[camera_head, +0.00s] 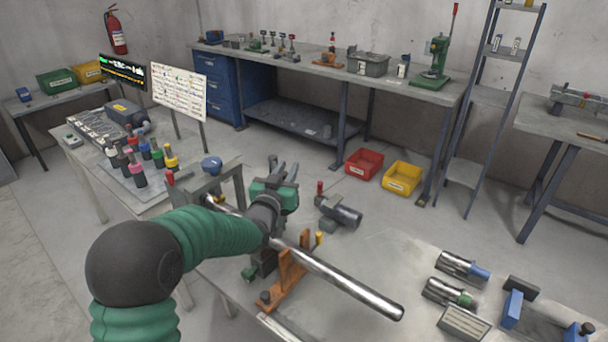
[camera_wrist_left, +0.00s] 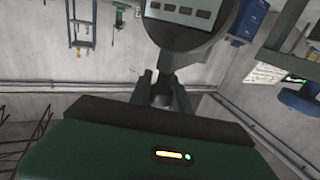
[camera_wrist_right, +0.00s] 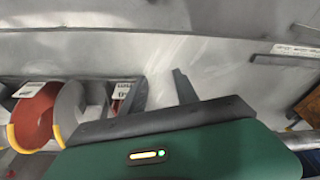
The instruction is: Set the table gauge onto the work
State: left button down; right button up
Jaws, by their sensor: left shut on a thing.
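The work appears to be a long steel bar (camera_head: 345,283), lying slanted over an orange V-shaped support (camera_head: 290,275). My left gripper (camera_head: 283,172) is above the bar's far part, behind my green arm. In the left wrist view its fingers (camera_wrist_left: 163,92) are shut on the dark stem of a round grey gauge (camera_wrist_left: 190,20). The gauge has a pale face with several dark panels; its top is cut off. In the head view the gauge is mostly hidden. My right gripper (camera_wrist_right: 160,92) shows only in the right wrist view, with its fingers apart and nothing between them.
A blue round knob (camera_head: 212,165) on a grey frame stands left of my left gripper. A dark motor-like cylinder (camera_head: 345,214) lies beyond the bar. Metal tools (camera_head: 460,268) and blue blocks (camera_head: 512,308) are at the right.

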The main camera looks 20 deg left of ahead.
pick_arm(q)
jog(key=shift+s+a+f+m+h, duration=0.25)
jog(key=shift+s+a+m+h, duration=0.15)
jog(key=shift+a+h, duration=0.2)
jog(key=shift+s+a+r+m+h, duration=0.1)
jog(key=shift+s+m+h, duration=0.2)
jog(key=shift+h, duration=0.3)
jog(key=a+p, duration=0.1)
jog(key=s+a+m+h+p, duration=0.1)
jog(key=a, duration=0.1)
jog(key=s+a+h+p, duration=0.1)
jog(key=a+p, duration=0.1)
jog(key=shift+a+m, duration=0.25)
jog(key=shift+m, duration=0.05)
jog(key=c, duration=1.5)
grip_release()
jog(key=shift+c, duration=0.2)
jog(key=o, duration=0.3)
jog(key=shift+s+r, duration=0.1)
jog(key=shift+s, duration=0.05)
jog(key=shift+o, duration=0.2)
